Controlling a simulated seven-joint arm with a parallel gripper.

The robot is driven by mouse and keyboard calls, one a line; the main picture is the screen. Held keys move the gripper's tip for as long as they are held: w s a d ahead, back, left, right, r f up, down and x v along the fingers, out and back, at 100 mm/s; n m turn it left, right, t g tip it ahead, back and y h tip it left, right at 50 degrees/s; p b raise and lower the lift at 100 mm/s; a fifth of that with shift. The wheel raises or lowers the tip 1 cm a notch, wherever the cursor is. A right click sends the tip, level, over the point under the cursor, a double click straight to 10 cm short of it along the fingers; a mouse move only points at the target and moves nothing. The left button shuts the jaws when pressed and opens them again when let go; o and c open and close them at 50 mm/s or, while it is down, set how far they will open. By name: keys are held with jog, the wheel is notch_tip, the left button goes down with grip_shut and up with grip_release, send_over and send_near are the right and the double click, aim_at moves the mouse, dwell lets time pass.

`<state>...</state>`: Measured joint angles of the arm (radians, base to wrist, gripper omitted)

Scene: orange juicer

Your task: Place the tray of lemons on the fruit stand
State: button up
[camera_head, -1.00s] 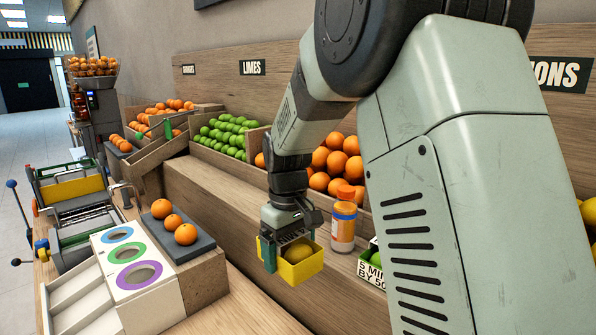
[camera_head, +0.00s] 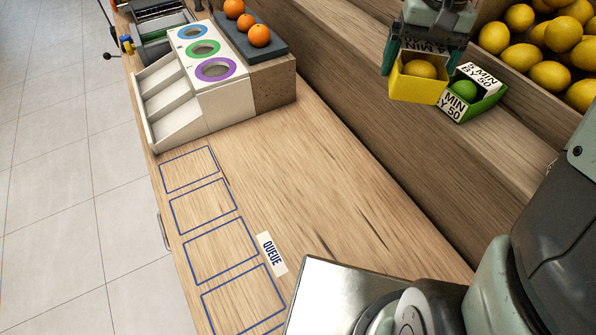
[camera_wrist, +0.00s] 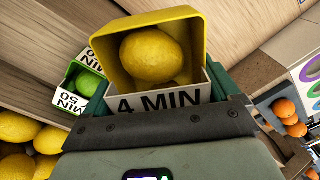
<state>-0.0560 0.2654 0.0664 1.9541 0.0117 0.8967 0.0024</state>
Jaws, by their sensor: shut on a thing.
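A small yellow tray (camera_head: 417,91) holds at least one lemon (camera_head: 419,69). My gripper (camera_head: 422,60) is shut on the tray, with a finger on each side. In the wrist view the same tray (camera_wrist: 103,62), its lemon (camera_wrist: 151,55) and a white "4 MIN" label (camera_wrist: 158,103) sit between my fingers. The tray is over the lower ledge of the wooden fruit stand (camera_head: 345,95), just left of a green tray. I cannot tell whether its underside touches the ledge.
The green tray (camera_head: 489,103) with a lime stands on the ledge close by. Piled lemons (camera_head: 550,75) lie in a bin at the right. A counter (camera_head: 300,190) with blue outlined squares is clear in front. A sorter box (camera_head: 205,60) and oranges (camera_head: 259,36) are at upper left.

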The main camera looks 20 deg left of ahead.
jog(key=s+a+f+n, duration=0.3)
jog(key=s+a+f, duration=0.1)
jog(key=a+f, duration=0.55)
jog(key=n, duration=0.5)
send_over(281, 221)
notch_tip(281, 221, down, 12)
notch_tip(281, 221, down, 5)
jog(key=shift+s+f, duration=0.1)
jog(key=shift+f, duration=2.4)
jog(key=shift+f, duration=0.1)
jog(key=o, duration=0.9)
notch_tip(281, 221, up, 12)
